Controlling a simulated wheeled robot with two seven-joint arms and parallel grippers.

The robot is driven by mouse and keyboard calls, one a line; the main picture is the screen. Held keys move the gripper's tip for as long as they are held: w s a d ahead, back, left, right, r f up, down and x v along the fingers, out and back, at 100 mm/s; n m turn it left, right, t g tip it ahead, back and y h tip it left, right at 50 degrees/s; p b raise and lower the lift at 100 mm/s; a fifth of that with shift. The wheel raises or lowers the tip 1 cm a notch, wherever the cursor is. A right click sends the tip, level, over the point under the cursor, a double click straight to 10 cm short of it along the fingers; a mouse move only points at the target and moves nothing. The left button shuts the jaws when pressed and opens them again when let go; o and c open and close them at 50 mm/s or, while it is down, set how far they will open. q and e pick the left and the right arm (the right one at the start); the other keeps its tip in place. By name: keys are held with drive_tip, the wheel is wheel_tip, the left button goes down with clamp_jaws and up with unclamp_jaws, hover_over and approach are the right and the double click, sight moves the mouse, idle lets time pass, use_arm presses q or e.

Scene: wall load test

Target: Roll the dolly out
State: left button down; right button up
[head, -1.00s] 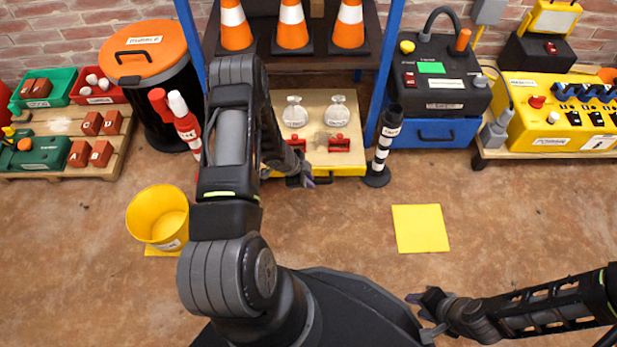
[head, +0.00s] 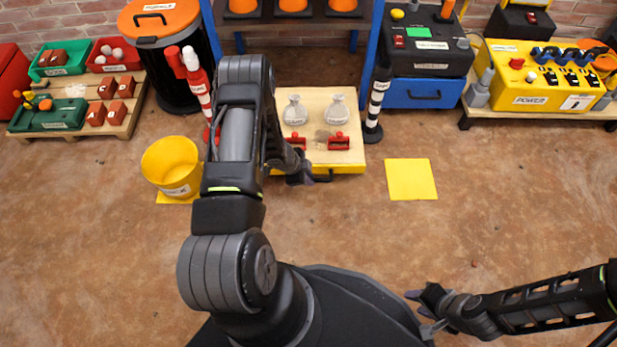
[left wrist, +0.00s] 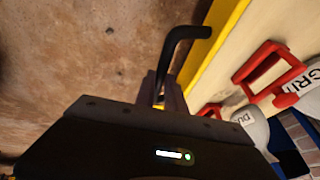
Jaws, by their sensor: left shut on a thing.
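The dolly (head: 345,105) is a low pale wooden platform with a yellow front edge, standing on the floor in front of the shelf. It carries two white labelled bags (head: 295,111) (head: 337,111) and two red handled things (head: 338,141) (head: 297,143). My left gripper (head: 308,176) is at its front edge. In the left wrist view the gripper (left wrist: 169,88) is shut on a black bent handle (left wrist: 182,38) beside the yellow edge (left wrist: 212,40). My right gripper (head: 421,310) is open and empty above the floor at lower right.
Blue shelf posts (head: 371,45) frame the space behind the dolly. A red-white post (head: 199,88) and a black-white post (head: 376,105) flank it. A yellow bucket (head: 172,167) stands left. A yellow floor square (head: 411,179) lies right. The near floor is clear.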

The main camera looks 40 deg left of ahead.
use_arm(q)
drive_tip(key=c, duration=1.4)
unclamp_jaws()
drive_tip(key=p+v, duration=0.3)
drive_tip(key=v, duration=0.4)
drive_tip(key=shift+r, duration=0.35)
drive_tip(key=shift+s, duration=0.1)
